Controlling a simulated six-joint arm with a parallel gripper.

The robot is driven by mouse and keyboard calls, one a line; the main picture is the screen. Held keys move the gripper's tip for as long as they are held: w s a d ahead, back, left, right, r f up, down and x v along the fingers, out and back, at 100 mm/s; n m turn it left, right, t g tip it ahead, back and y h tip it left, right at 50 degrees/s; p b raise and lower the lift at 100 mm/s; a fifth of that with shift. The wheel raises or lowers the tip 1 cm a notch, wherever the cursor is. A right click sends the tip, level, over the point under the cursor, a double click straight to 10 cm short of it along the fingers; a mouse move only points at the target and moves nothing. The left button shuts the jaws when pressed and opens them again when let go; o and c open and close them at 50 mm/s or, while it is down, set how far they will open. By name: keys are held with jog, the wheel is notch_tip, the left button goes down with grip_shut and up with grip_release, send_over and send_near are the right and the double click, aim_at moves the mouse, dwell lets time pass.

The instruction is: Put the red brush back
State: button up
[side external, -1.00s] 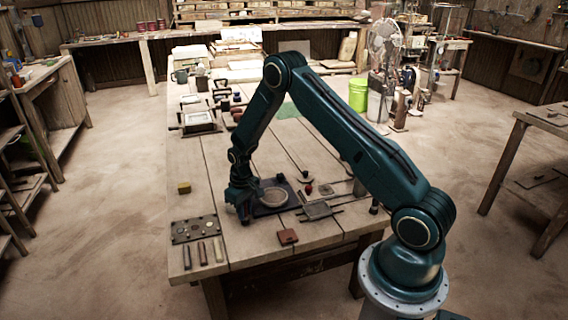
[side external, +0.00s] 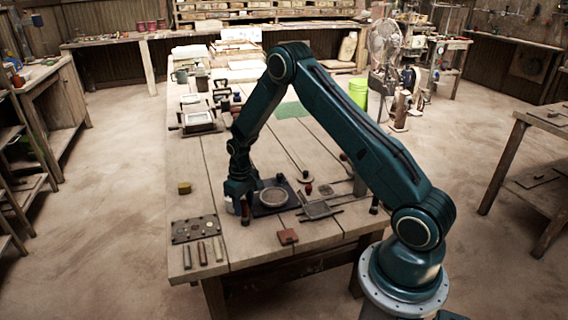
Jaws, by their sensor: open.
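My gripper (side external: 238,208) is low over the table's near left part, pointing down, just left of a dark square mat (side external: 265,210). A small dark reddish upright thing (side external: 245,212) shows right beside the fingers. I cannot tell whether it is the red brush or part of my gripper. The gripper is open. A small red round-topped thing (side external: 308,188) stands right of the mat; it is too small to tell what it is. A round pale dish (side external: 273,197) lies on the mat.
A dark plate with holes (side external: 195,229) lies at the near left, with several short bars in front of it (side external: 202,252). A red-brown tile (side external: 288,236) is near the front edge. A yellow block (side external: 184,188) sits at the left edge. A grey press plate (side external: 318,209) lies to the right.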

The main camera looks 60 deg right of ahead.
notch_tip(320, 180, up, 9)
jog(key=shift+r, duration=0.2)
dwell(0.3)
dwell(0.4)
jog(key=shift+a+r, duration=0.15)
jog(key=shift+r, duration=0.35)
jog(key=s+a+r+t, duration=0.1)
jog(key=s+a+r, duration=0.4)
jog(key=r, duration=0.4)
jog(key=s+a+r+t, duration=0.2)
jog(key=s+a+r, duration=0.3)
jog(key=r, duration=0.5)
jog(key=s+a+r+n+t, duration=0.1)
jog(key=s+a+r, duration=0.1)
jog(key=s, duration=0.7)
jog(key=s+a+r+t, duration=0.1)
jog(key=s+a+r, duration=0.1)
jog(key=s, duration=0.8)
jog(key=shift+s+a+r+n+t, duration=0.2)
jog(key=shift+a+n+t, duration=0.15)
jog(key=shift+a, duration=0.25)
